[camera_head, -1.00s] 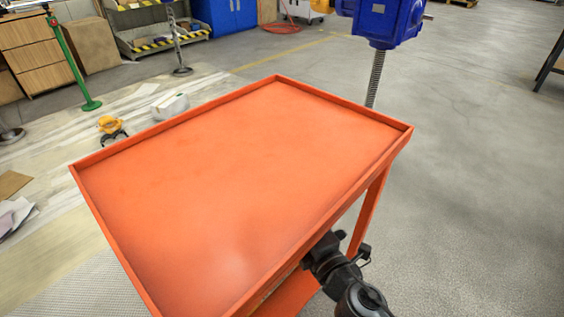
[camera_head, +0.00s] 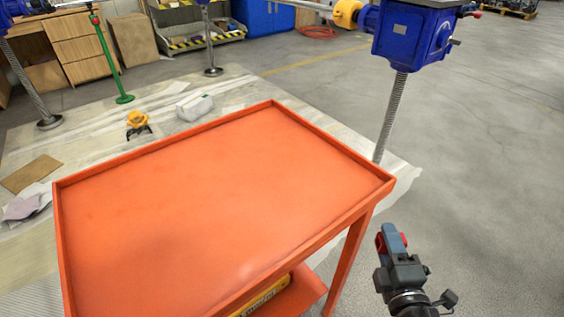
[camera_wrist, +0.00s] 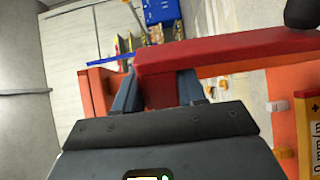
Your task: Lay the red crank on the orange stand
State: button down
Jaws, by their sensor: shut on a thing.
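The orange stand (camera_head: 215,185) is a cart with a flat top tray and a low rim; its top is bare. My gripper (camera_head: 391,240) is to the right of the stand, beyond its right edge. It is shut on the red crank (camera_wrist: 225,52). In the wrist view the crank is a long red bar running to the right from between the jaws, with a dark round knob at its far end. In the head view only small red bits of the crank show at the jaws. Part of the orange stand also shows in the wrist view (camera_wrist: 285,110).
A blue screw jack (camera_head: 414,38) with a threaded spindle (camera_head: 391,115) stands behind the stand's right corner. A yellow item (camera_head: 265,298) lies on the lower shelf. A white block (camera_head: 195,107) and a small yellow-black item (camera_head: 138,122) lie behind. Grey floor is clear at right.

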aim_at(189, 189)
jog(key=i+l+z, duration=0.1)
jog(key=i+l, duration=0.4)
jog(key=l, duration=0.15)
jog(key=i+l+u, duration=0.35)
jog(key=l, duration=0.3)
jog(key=l+u, duration=0.45)
jog(key=i+j, duration=0.05)
